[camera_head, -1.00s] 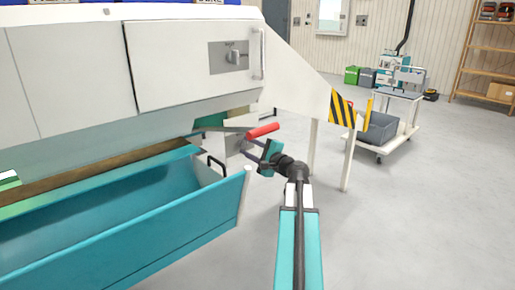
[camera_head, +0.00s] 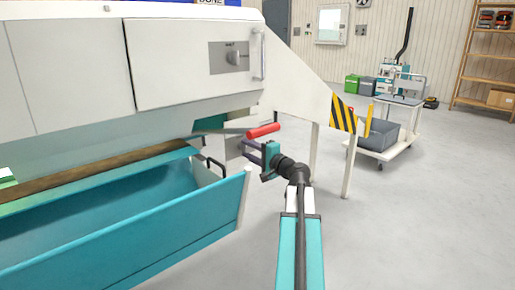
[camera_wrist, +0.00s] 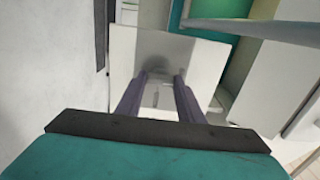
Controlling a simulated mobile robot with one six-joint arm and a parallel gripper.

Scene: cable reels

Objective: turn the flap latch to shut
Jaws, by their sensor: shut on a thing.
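In the wrist view, my gripper (camera_wrist: 160,78) has its two dark fingers against a pale square plate (camera_wrist: 206,62). It is shut on the small grey latch piece on this plate, which is mostly hidden between and beyond the fingers. In the head view, my gripper (camera_head: 247,149) reaches left to the pale panel under the machine's right end, just below a red handle (camera_head: 263,130). The latch itself cannot be made out there.
A teal trough (camera_head: 130,235) stands open at the left, below the white machine body (camera_head: 70,70). A white leg (camera_head: 348,165) stands to the right of my arm. A trolley (camera_head: 385,150) stands farther back. The grey floor at right is clear.

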